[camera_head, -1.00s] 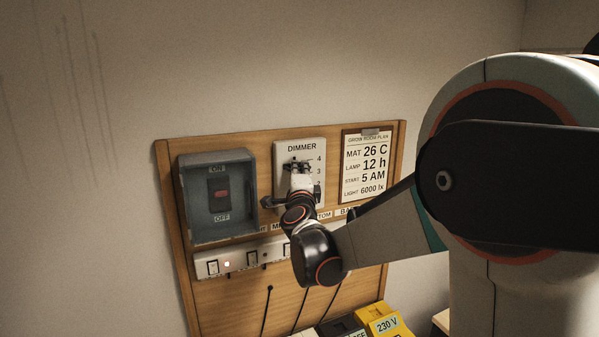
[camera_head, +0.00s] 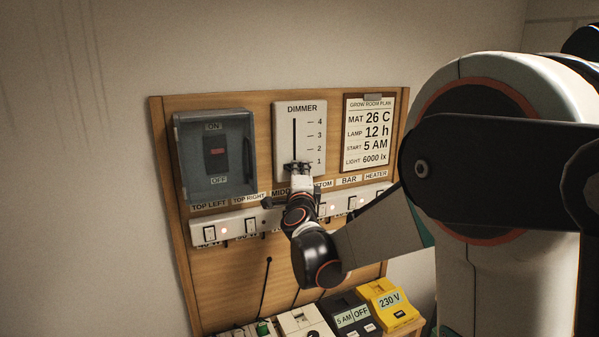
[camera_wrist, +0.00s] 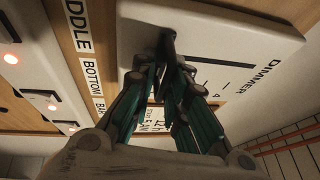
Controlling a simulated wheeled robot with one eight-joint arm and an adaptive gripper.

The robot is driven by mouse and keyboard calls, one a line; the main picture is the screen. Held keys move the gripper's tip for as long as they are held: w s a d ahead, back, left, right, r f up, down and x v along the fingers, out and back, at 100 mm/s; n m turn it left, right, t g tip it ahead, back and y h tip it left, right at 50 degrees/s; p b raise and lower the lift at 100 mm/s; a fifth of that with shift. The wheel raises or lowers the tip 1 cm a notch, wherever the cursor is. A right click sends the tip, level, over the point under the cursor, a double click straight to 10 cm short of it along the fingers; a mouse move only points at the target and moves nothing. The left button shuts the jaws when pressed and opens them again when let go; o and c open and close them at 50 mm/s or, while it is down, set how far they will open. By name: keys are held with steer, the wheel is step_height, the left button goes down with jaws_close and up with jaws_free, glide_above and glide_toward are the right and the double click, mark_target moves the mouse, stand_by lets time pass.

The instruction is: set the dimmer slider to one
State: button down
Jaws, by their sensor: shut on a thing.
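The dimmer (camera_head: 284,140) is a white plate on the wooden board with a vertical slot and a scale marked 4 down to 1. It also shows in the wrist view (camera_wrist: 225,35). My gripper (camera_head: 298,169) is at the slot's lower end, about level with the 1 mark or slightly below it. The fingers (camera_wrist: 170,75) are closed together on the dark slider knob (camera_wrist: 167,43), which stands out from the plate. The fingers hide most of the knob in the head view, so its exact setting against the 1 is hard to tell.
A grey switch box (camera_head: 183,160) is left of the dimmer, and a plan card (camera_head: 352,160) is right. A switch strip (camera_head: 226,229) with lit lamps runs close below my gripper. A yellow 230 V box (camera_head: 385,300) and other devices stand below the board.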

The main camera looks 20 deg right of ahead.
steer(key=c, duration=1.8)
jaws_free()
steer(key=shift+o, duration=0.2)
steer(key=shift+s, duration=0.1)
steer(key=v, duration=1.2)
steer(key=s+a+f+n+g+y+b, duration=0.2)
steer(key=s+a+f+n+y+b, duration=0.3)
steer(key=a+f+n+b, duration=0.25)
steer(key=s+a+f+n+g+y+b, duration=0.2)
steer(key=s+a+f+n+y+b, duration=0.3)
steer(key=f+n, duration=0.4)
steer(key=s+d+f+n+g+h+b, duration=0.2)
steer(key=s+f+n+g+b, duration=0.5)
steer(key=s+f, duration=0.9)
step_height(320, 180, down, 4)
steer(key=d+b, duration=0.1)
steer(key=b, duration=0.2)
steer(key=shift+s+f, duration=0.15)
steer(key=shift+s, duration=0.1)
